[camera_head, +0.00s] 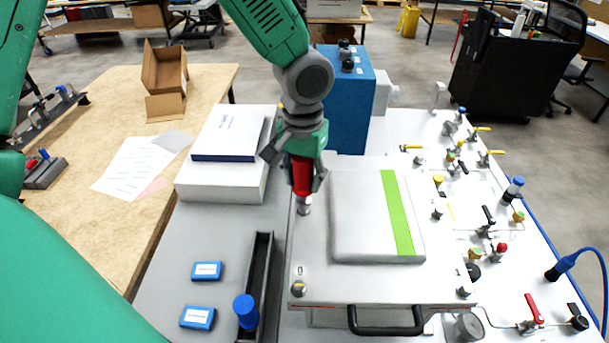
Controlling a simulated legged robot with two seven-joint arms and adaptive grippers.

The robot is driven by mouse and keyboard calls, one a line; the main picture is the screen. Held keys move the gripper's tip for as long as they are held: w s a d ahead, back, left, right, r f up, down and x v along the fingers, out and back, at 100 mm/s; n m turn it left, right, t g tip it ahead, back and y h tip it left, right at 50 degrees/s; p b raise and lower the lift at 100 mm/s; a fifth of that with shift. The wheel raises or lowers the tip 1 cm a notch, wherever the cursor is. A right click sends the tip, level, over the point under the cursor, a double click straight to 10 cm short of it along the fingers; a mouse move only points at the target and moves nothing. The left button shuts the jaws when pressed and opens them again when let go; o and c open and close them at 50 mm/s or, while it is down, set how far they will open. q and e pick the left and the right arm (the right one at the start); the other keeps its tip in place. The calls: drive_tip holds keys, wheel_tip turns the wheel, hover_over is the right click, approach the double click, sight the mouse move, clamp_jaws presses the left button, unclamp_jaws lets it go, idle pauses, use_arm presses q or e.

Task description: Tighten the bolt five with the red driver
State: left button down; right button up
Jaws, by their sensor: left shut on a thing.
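My left gripper (303,172) is shut on the red driver (303,176) and holds it upright. The driver's metal tip points down at the left edge of the analyser's white panel (314,275), beside the grey pad. A bolt under the tip is hidden, and I cannot tell whether the tip touches it. One bolt (298,288) shows at the panel's near left corner, another (464,292) at the near right corner. I cannot tell from the picture which bolt is number five. My right gripper is not in view.
A grey pad with a green stripe (398,214) lies on the panel, right of the driver. A blue box (346,105) stands behind. Valves and knobs (486,215) line the right. A black tray (262,270) with a blue-capped item and two blue boxes (206,271) lie left.

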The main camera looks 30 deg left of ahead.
use_arm(q)
drive_tip(key=shift+f, duration=0.6)
drive_tip(key=c, duration=2)
unclamp_jaws()
drive_tip(key=shift+c, duration=0.2)
clamp_jaws()
drive_tip(key=shift+r+m+p, duration=0.15)
drive_tip(key=shift+m+p, duration=0.3)
drive_tip(key=shift+m, duration=0.45)
drive_tip(key=m, duration=1)
drive_tip(key=shift+m, duration=0.3)
drive_tip(key=m, duration=0.5)
drive_tip(key=o, duration=0.9)
unclamp_jaws()
drive_tip(key=shift+m, duration=0.4)
drive_tip(key=shift+c, duration=0.2)
drive_tip(key=shift+f, duration=0.2)
